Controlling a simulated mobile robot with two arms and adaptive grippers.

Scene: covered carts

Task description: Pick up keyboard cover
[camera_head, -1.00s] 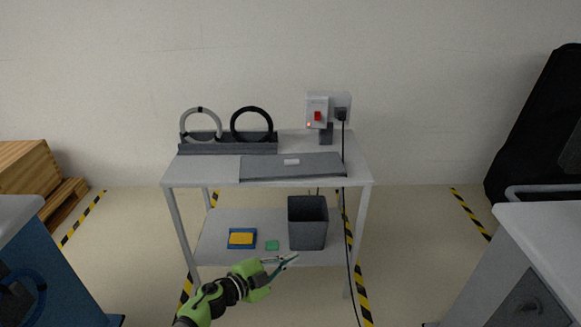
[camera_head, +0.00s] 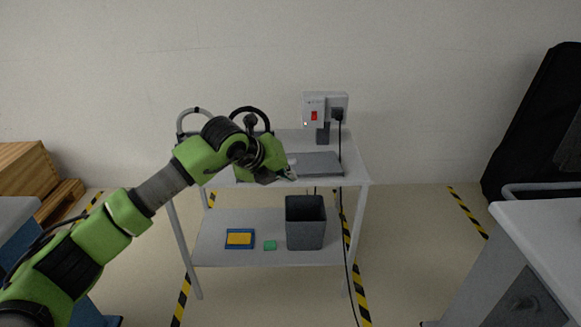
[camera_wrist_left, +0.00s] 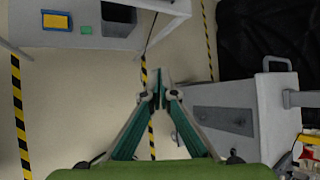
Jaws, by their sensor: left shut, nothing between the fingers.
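The keyboard cover (camera_head: 322,163) is a flat grey panel lying on the cart's white top. Its left part and most of its small white handle are hidden behind my left gripper. My left gripper (camera_head: 291,174) is in front of the cover's left half in the head view, with its arm reaching in from the lower left. I cannot tell whether it touches the cover. In the left wrist view the fingertips (camera_wrist_left: 160,92) come together with nothing held, and the cover does not show there. My right gripper is in neither view.
The cart's top (camera_head: 351,155) also carries two rings in a rack and a switch box (camera_head: 314,110) with a hanging cable. The lower shelf (camera_head: 272,258) holds a bin (camera_head: 305,232), a blue tray and a green block. A grey cabinet (camera_head: 555,222) stands at right.

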